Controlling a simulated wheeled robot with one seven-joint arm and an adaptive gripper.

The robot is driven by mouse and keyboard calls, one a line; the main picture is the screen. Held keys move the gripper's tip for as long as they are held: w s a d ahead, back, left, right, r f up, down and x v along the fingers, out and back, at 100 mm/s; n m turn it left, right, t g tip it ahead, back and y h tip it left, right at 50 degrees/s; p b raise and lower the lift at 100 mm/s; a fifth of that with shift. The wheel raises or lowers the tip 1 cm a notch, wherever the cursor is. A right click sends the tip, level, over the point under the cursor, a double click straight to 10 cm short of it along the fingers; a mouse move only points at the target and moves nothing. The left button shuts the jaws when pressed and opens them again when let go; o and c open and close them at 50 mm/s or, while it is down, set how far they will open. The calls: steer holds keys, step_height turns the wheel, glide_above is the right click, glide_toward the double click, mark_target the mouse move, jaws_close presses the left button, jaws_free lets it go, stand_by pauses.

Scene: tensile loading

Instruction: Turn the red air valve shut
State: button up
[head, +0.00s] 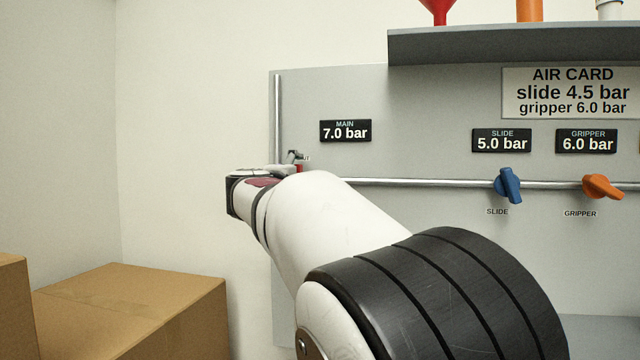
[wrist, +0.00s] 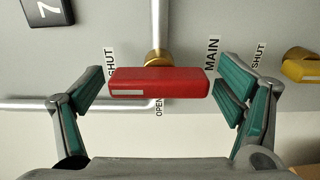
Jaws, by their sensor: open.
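The red air valve handle (wrist: 158,84) is a bar lying crosswise in the wrist view, in front of a brass fitting (wrist: 158,58) on a pipe. My gripper (wrist: 160,90) is open, with one teal-padded finger off each end of the handle. Gaps show between the handle and both fingers. SHUT labels (wrist: 111,62) stand at left and right, and an OPEN label (wrist: 159,106) is partly hidden below the handle. In the head view my arm hides most of the valve, and only a small red patch (head: 299,168) shows beside my gripper (head: 294,157).
The MAIN display (head: 345,131) reads 7.0 bar. A blue SLIDE valve (head: 508,185) and an orange GRIPPER valve (head: 602,187) sit right along the pipe. A yellow knob (wrist: 302,66) is near the right finger. A shelf (head: 500,45) juts out above; cardboard boxes (head: 150,305) stand lower left.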

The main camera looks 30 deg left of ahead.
steer(key=shift+s, duration=0.15)
steer(key=v, duration=0.7)
steer(key=shift+s, duration=0.1)
